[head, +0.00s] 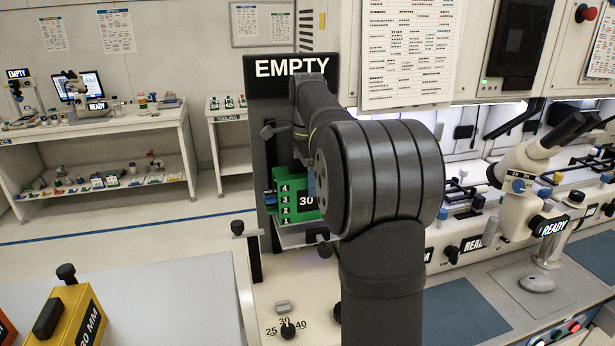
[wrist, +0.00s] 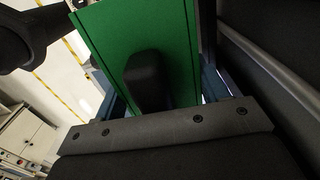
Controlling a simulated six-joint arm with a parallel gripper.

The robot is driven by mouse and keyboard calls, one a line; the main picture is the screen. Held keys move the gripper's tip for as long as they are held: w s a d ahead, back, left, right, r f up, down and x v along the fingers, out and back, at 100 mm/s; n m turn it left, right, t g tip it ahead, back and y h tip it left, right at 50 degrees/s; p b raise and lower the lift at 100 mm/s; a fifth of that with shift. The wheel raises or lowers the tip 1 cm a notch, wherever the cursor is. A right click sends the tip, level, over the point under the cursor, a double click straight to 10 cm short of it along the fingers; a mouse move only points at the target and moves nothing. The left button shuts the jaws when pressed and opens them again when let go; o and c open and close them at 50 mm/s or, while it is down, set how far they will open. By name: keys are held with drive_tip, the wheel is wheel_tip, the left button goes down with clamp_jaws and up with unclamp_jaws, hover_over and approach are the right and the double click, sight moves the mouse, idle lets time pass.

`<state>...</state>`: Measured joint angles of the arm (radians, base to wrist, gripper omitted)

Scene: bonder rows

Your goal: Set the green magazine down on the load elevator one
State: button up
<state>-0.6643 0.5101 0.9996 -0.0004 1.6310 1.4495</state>
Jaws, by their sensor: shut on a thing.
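The green magazine (head: 290,212), marked 30 with slots numbered 1 to 4, is upright in the dark elevator frame (head: 262,110) under an EMPTY sign. In the wrist view the green magazine (wrist: 110,45) fills the upper middle, with its black handle (wrist: 148,80) towards my gripper (wrist: 165,128). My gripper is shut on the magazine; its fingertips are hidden. In the head view my arm covers the gripper and the magazine's right side. A pale surface shows just below the magazine; I cannot tell whether they touch.
A size knob (head: 288,330) marked 25, 30 and 40 is on the pale deck in front of the elevator. A yellow 30 MM magazine (head: 75,315) stands at lower left. A microscope (head: 540,180) stands on the bench at right. Dark frame posts flank the magazine closely.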

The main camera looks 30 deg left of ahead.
drive_tip(key=shift+f, duration=1.2)
drive_tip(key=shift+f, duration=0.35)
drive_tip(key=shift+f, duration=0.35)
drive_tip(key=shift+f, duration=0.15)
drive_tip(key=o, duration=1.6)
drive_tip(key=shift+c, duration=0.2)
wheel_tip(320, 180, up, 17)
drive_tip(key=shift+r, duration=0.2)
idle(0.6)
